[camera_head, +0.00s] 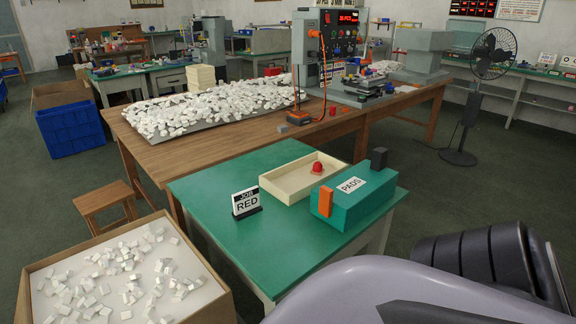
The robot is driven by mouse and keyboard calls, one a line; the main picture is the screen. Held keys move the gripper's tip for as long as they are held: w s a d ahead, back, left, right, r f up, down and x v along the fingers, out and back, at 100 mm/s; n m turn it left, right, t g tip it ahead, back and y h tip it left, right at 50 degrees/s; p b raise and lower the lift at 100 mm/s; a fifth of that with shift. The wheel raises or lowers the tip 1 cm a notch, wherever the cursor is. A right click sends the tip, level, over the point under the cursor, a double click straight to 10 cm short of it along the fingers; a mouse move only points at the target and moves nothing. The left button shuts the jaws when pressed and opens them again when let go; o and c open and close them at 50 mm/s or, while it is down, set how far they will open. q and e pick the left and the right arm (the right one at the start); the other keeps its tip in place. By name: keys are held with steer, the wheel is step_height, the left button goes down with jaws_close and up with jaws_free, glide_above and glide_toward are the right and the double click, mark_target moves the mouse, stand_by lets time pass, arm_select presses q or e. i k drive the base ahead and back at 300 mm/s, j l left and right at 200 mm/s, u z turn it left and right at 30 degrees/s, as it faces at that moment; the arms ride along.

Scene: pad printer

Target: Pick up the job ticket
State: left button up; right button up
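The job ticket (246,202) is a small white card with a black "JOB" header and the word "RED". It stands upright in a dark base on the green table (225,250), left of a cream tray. Nothing touches it and it is fully visible. Neither of my grippers shows in the head view. Grey and black parts, apparently of my own arm, fill the lower right corner, to the right of the ticket and well apart from it.
A cream tray (279,190) with a red pad stands beside the ticket. A teal "PADS" box (345,212) stands right of it. A cardboard box (215,305) of white pieces is at lower left. The table's front left is clear. A wooden bench (190,153) adjoins behind.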

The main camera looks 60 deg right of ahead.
mark_target(246, 203)
steer(key=i+z, duration=0.1)
steer(key=z, duration=0.35)
steer(key=i+j+z, duration=0.1)
steer(key=z, duration=0.35)
steer(key=i+j+z, duration=0.1)
steer(key=z, duration=0.4)
steer(key=j+z, duration=0.15)
steer(key=z, duration=0.3)
steer(key=i+j+z, duration=0.1)
steer(key=z, duration=0.35)
steer(key=k+j, duration=0.05)
steer(key=j, duration=0.05)
